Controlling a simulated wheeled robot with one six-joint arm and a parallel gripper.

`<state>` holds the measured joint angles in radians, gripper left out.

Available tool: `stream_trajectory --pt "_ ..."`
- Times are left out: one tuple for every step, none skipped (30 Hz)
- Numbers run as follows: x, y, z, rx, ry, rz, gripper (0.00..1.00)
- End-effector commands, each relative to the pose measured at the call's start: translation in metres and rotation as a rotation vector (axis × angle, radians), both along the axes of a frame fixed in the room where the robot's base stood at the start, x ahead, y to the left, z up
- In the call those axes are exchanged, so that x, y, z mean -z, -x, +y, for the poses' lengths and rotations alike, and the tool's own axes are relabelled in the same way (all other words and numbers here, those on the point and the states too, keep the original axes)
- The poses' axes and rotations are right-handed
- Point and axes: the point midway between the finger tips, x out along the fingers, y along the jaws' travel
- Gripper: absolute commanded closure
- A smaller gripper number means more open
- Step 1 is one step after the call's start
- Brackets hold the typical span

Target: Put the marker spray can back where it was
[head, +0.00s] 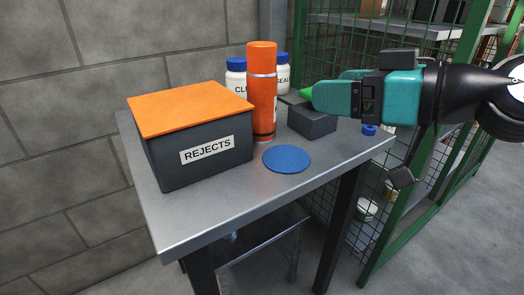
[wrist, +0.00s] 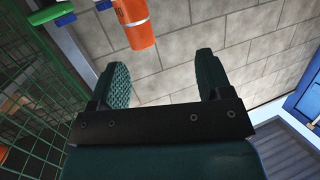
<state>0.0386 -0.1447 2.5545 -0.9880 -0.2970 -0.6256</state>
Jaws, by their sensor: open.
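A tall orange can (head: 262,100) with a silver band near its top stands upright on the metal table; it looks like the marker spray can. It also shows at the top of the wrist view (wrist: 138,24), partly cut off. My gripper (head: 325,86) is open and points left, to the right of the can and apart from it. In the wrist view nothing is between its fingers (wrist: 162,65). A flat blue disc (head: 287,159) lies bare on the table in front of the can.
A dark REJECTS box (head: 180,158) with an orange lid (head: 180,106) stands left of the can. Two white blue-capped bottles (head: 236,82) (head: 283,76) stand behind it. A dark grey block (head: 313,122) sits below my gripper, with a green object (head: 306,93) above it. A green mesh fence (head: 335,35) is behind.

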Motion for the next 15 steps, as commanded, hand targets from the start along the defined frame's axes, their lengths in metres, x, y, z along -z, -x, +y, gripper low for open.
stream_trajectory --pt "0.025 -0.006 -0.004 0.025 -0.024 -0.039 0.28" --pt "0.028 -0.009 -0.006 0.039 -0.040 -0.062 0.28" --pt "0.031 -0.013 -0.009 0.056 -0.056 -0.091 0.28" --pt "0.032 -0.015 -0.011 0.068 -0.066 -0.108 0.28" --pt "0.034 -0.017 -0.013 0.077 -0.074 -0.125 0.28" --pt "0.034 -0.019 -0.015 0.089 -0.085 -0.142 0.28" --pt "0.034 -0.020 -0.016 0.097 -0.091 -0.154 0.28" --pt "0.034 -0.021 -0.018 0.104 -0.095 -0.163 0.28" --pt "0.033 -0.023 -0.018 0.109 -0.100 -0.171 0.28" --pt "0.032 -0.024 -0.018 0.112 -0.104 -0.174 0.28" --pt "0.031 -0.026 -0.017 0.114 -0.107 -0.177 0.28" --pt "0.029 -0.028 -0.015 0.114 -0.108 -0.178 0.28" --pt "0.027 -0.030 -0.013 0.115 -0.109 -0.178 0.28" --pt "0.026 -0.033 -0.011 0.113 -0.109 -0.176 0.28" --pt "0.024 -0.036 -0.007 0.112 -0.108 -0.175 0.28"
